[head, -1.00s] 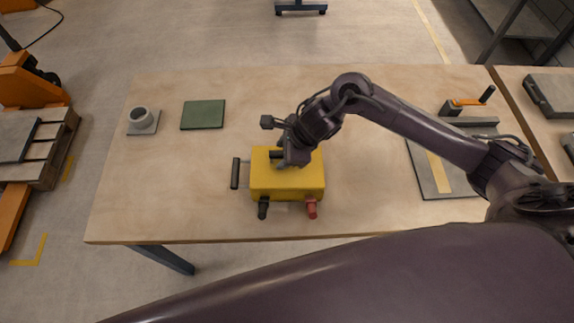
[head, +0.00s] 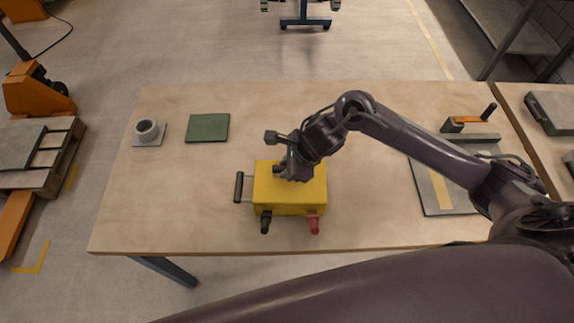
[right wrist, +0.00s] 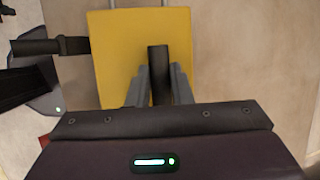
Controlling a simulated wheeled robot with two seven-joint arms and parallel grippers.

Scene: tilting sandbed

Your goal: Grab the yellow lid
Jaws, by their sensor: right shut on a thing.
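A yellow box-like block (head: 300,199) stands near the front edge of the table, its yellow top being the lid. A short black grip (right wrist: 158,72) stands up from the yellow top. My right gripper (head: 281,170) is on top, with its fingers shut on that grip, one on each side in the right wrist view. A black bar handle (head: 239,187) is on the left side. A black knob (head: 265,222) and a red knob (head: 314,224) stick out at the front. No gap under the lid can be made out. My left gripper is not in the head view.
A green pad (head: 207,128) and a grey ring on a plate (head: 147,130) lie at the back left of the wooden table (head: 180,205). A grey panel with a yellow stripe (head: 430,195) and an orange-handled fixture (head: 466,120) are at the right. The left front is clear.

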